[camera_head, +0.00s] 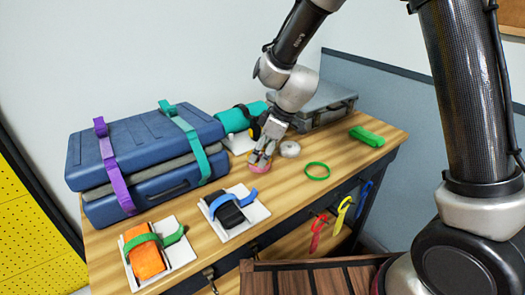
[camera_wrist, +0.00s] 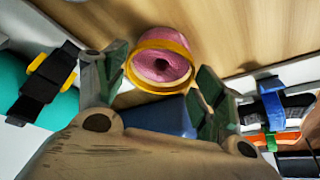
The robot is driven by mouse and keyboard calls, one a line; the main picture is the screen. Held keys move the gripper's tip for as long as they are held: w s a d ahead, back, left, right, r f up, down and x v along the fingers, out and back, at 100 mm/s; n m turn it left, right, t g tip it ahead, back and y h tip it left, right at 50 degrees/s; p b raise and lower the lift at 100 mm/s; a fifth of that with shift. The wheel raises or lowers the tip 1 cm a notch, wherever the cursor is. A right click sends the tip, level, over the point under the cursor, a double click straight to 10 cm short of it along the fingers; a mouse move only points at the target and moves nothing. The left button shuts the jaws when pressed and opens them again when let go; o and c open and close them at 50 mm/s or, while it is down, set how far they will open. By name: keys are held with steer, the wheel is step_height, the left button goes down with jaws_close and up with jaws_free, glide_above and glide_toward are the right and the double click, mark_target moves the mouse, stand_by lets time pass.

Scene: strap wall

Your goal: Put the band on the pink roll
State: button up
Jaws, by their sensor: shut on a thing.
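The pink roll (camera_wrist: 163,65) stands on the wooden table below my gripper in the wrist view. It also shows under the fingertips in the head view (camera_head: 259,167). A yellow band (camera_wrist: 150,84) shows as a ring around the roll in the wrist view; whether it touches the roll all round I cannot tell. My gripper (camera_wrist: 163,80) has a finger on either side of the band and is shut on it, with the roll's middle showing between the fingers. In the head view my gripper (camera_head: 262,157) hides part of the roll and band.
Strapped orange (camera_head: 146,261) and black (camera_head: 229,214) rolls sit on white trays in front. A blue case (camera_head: 140,152) stands left, a grey case (camera_head: 322,103) behind.

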steer(key=shift+f, duration=1.05)
stand_by(1.6)
steer(key=o, duration=0.7)
steer(key=shift+r, duration=4)
